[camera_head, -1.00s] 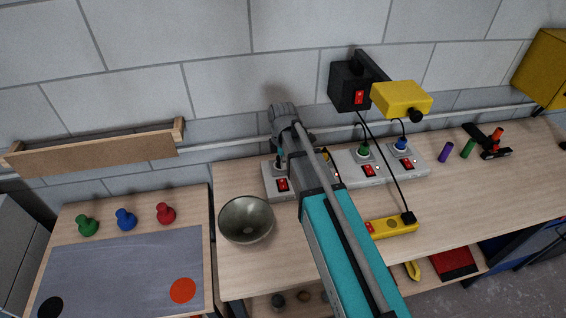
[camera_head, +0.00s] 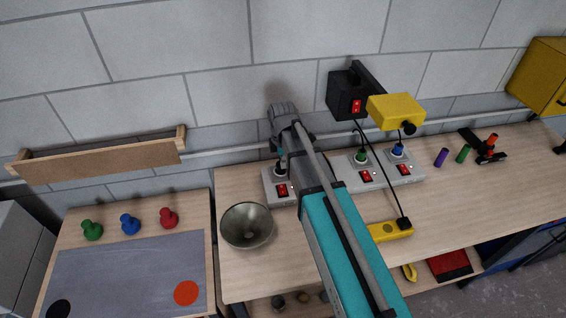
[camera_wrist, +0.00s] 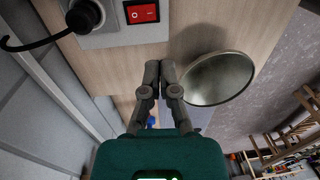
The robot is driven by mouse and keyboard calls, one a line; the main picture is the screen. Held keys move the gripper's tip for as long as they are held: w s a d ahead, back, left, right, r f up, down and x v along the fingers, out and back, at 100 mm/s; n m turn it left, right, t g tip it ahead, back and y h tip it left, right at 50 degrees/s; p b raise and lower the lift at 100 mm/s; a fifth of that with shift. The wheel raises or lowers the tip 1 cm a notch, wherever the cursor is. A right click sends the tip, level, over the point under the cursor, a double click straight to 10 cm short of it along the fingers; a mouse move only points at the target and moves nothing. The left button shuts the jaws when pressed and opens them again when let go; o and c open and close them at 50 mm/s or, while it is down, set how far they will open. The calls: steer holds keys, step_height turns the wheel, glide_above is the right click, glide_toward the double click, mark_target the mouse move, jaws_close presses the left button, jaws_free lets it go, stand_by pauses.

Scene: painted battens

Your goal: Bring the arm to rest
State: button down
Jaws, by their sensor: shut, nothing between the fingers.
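My arm reaches from the bottom of the head view over the wooden bench (camera_head: 480,200) toward the wall. In the wrist view my gripper (camera_wrist: 159,68) has its two fingers drawn together, with nothing held. The fingertips are beside the grey metal bowl (camera_wrist: 218,78) in that picture and appear apart from it. In the head view the bowl (camera_head: 246,226) stands on the bench left of my arm. My fingers are not clearly visible in the head view.
Grey socket blocks with red switches (camera_head: 366,176) stand along the wall behind my arm. Black and yellow boxes (camera_head: 396,111) hang above. Left, a board (camera_head: 125,275) has green, blue and red pegs (camera_head: 168,217) behind it.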

stand_by(0.3)
steer(key=s+d+f+m+b, duration=0.4)
steer(key=s+d+m, duration=0.2)
steer(key=m, duration=0.4)
steer(key=s+d+f+m+b, duration=0.4)
steer(key=s+d+m, duration=0.3)
steer(key=m, duration=0.2)
steer(key=shift+d+m+t, duration=0.4)
steer(key=shift+f, duration=0.1)
